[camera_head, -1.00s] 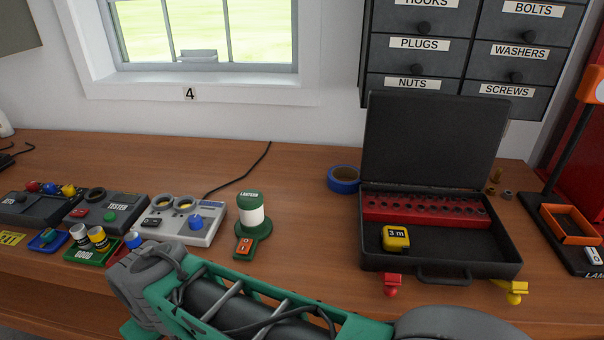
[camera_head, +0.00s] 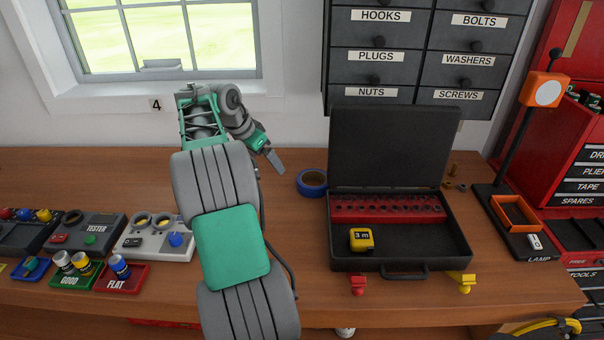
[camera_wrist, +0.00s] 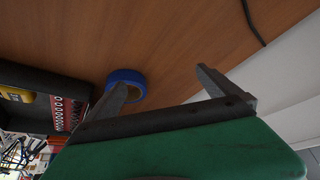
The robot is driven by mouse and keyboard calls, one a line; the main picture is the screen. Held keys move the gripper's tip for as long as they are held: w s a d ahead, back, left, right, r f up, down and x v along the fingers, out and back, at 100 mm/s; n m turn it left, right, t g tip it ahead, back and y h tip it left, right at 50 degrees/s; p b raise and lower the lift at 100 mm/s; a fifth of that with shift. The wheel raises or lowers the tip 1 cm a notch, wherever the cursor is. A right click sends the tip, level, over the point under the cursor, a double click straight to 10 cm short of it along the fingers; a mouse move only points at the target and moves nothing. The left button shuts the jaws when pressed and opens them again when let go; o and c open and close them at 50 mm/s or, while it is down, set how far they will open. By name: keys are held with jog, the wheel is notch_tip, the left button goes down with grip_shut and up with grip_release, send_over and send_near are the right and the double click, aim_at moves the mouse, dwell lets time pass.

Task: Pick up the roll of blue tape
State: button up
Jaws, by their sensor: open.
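The roll of blue tape (camera_head: 312,182) lies flat on the wooden bench, just left of the open black case. It also shows in the wrist view (camera_wrist: 128,81), partly behind one finger. My gripper (camera_head: 275,162) is above the bench, to the left of the tape and a little higher in the picture. In the wrist view my gripper (camera_wrist: 160,84) has its two fingers spread wide with nothing between them. The tape is beyond the left finger and apart from my palm.
The open black case (camera_head: 400,252) holds a red socket rail (camera_head: 385,208) and a yellow tape measure (camera_head: 361,240). Dark drawers (camera_head: 405,60) hang above it. A lamp (camera_head: 520,150) stands at the right. Testers (camera_head: 160,245) and battery trays (camera_head: 122,278) fill the left.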

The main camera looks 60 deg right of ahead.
aim_at(313, 178)
jog(key=s+d+m, duration=0.1)
jog(key=s, duration=0.2)
jog(key=s+d+m+y, duration=0.1)
jog(key=s, duration=0.2)
jog(key=s+d+m+g, duration=0.1)
jog(key=s+d+m, duration=0.1)
jog(key=s, duration=0.2)
jog(key=shift+s+f+y+p, duration=0.1)
jog(key=shift+f+y+p, duration=0.15)
jog(key=shift+y+p, duration=0.05)
jog(key=shift+m, duration=0.4)
jog(key=x, duration=0.2)
jog(key=b+x, duration=0.1)
jog(key=x, duration=0.2)
jog(key=b+x, duration=0.1)
jog(key=x, duration=0.2)
jog(key=shift+s+d, duration=0.15)
jog(key=shift+s, duration=0.2)
jog(key=c, duration=1.2)
jog(key=shift+c, duration=0.4)
jog(key=shift+r, duration=0.15)
